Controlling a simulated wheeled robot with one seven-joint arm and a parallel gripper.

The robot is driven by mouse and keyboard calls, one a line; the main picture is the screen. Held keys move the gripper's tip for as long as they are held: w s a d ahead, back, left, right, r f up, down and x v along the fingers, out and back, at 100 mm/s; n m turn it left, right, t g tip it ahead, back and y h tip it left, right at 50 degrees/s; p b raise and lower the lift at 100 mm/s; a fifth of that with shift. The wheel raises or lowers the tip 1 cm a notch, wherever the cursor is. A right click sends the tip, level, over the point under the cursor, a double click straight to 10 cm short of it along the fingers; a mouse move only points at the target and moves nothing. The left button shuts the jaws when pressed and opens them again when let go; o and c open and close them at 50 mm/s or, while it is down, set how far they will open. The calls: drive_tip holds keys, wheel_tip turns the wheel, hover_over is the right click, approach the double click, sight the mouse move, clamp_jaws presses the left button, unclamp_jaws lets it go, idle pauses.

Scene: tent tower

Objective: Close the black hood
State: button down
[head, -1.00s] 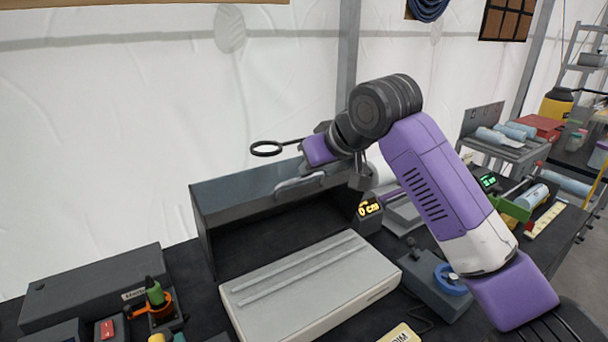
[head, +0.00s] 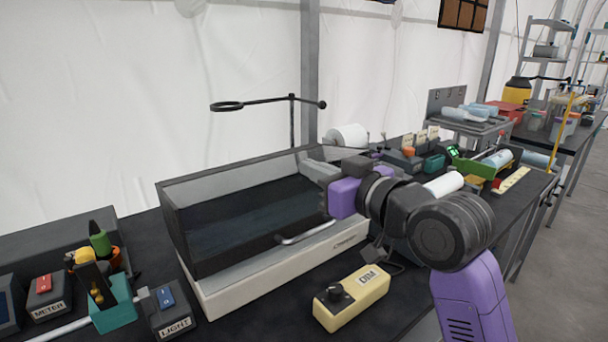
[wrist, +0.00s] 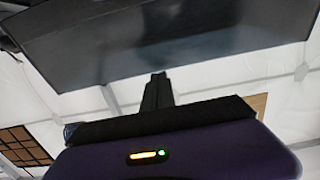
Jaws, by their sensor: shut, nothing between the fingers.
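The black hood (head: 178,220) is down over the pale base (head: 240,292) in the head view, with its handle (head: 308,234) low at the front. Its lower front edge lies along the base; I cannot tell whether it is fully seated. My gripper (head: 318,172) is by the hood's right end, partly hidden by my wrist. In the wrist view, the fingers (wrist: 158,90) are shut together and empty, pointing at a dark panel (wrist: 170,40) that appears to be the hood. I cannot tell whether they touch it.
A yellow DIM box (head: 352,298) stands in front of the base. A LIGHT switch box (head: 170,312) and a teal tool holder (head: 113,305) stand to the left. A ring on a stand (head: 228,106) rises behind. Several items crowd the bench to the right.

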sight(307, 194)
drive_tip(key=s+f+b, duration=0.1)
drive_tip(key=f+b, duration=0.1)
drive_tip(key=b, duration=0.1)
drive_tip(key=d+f+t+y+b, duration=0.1)
drive_tip(key=f+b, duration=0.1)
drive_tip(key=s+f+t+b, duration=0.1)
drive_tip(key=f+b, duration=0.1)
drive_tip(key=b, duration=0.1)
drive_tip(key=shift+s+d+f+y+b, duration=0.3)
drive_tip(key=shift+s+d+f+b, duration=0.05)
drive_tip(key=shift+d, duration=0.05)
drive_tip(key=f+b, duration=0.1)
drive_tip(key=s+t+b, duration=0.1)
drive_tip(key=b, duration=0.1)
drive_tip(key=shift+d+f+y, duration=0.3)
drive_tip(key=shift+f, duration=0.05)
drive_tip(key=shift+r, duration=0.1)
